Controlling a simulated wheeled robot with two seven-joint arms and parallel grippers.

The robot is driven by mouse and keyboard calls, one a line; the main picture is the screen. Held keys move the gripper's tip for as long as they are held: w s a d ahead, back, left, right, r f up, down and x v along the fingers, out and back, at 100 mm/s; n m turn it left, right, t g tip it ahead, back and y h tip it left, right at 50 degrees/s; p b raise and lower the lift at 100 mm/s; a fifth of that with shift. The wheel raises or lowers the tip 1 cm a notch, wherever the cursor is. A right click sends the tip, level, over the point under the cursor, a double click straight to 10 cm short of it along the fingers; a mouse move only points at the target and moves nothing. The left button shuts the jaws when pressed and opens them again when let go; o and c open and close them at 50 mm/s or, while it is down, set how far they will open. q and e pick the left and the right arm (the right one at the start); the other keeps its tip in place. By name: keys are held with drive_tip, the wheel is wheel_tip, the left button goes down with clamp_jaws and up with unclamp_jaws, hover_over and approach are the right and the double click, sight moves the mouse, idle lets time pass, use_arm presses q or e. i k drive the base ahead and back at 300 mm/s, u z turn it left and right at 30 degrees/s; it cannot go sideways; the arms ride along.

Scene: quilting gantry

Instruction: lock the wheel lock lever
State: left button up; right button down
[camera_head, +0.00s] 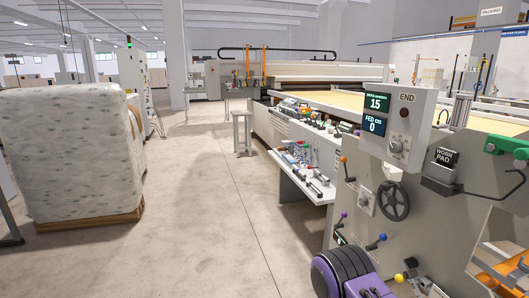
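A dark spoked handwheel (393,201) is on the grey end panel of the machine, below the control box. Several ball-ended levers are around it: one with an orange knob (343,160) up to its left, one with a purple knob (343,214) lower left, one with a blue knob (382,238) below it, and one with a yellow knob (398,278) near the bottom. A small light plate with a knob (365,200) is just left of the handwheel. I cannot tell which of these is the wheel lock lever, or whether it is locked. Neither gripper shows.
The control box (405,125) marked END shows 15 and 0. A purple and black rounded part (345,272) is at the bottom. A shelf with small tools (308,185) juts into the aisle. A wrapped pallet load (65,150) stands left. The aisle floor (205,215) is clear.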

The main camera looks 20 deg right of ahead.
sight(343, 160)
drive_tip(key=u, duration=0.3)
drive_tip(key=i, duration=1.55)
drive_tip(key=z, duration=0.5)
drive_tip(key=i, duration=0.95)
drive_tip(key=z, duration=1.3)
drive_tip(key=i, duration=0.55)
drive_tip(key=z, duration=0.5)
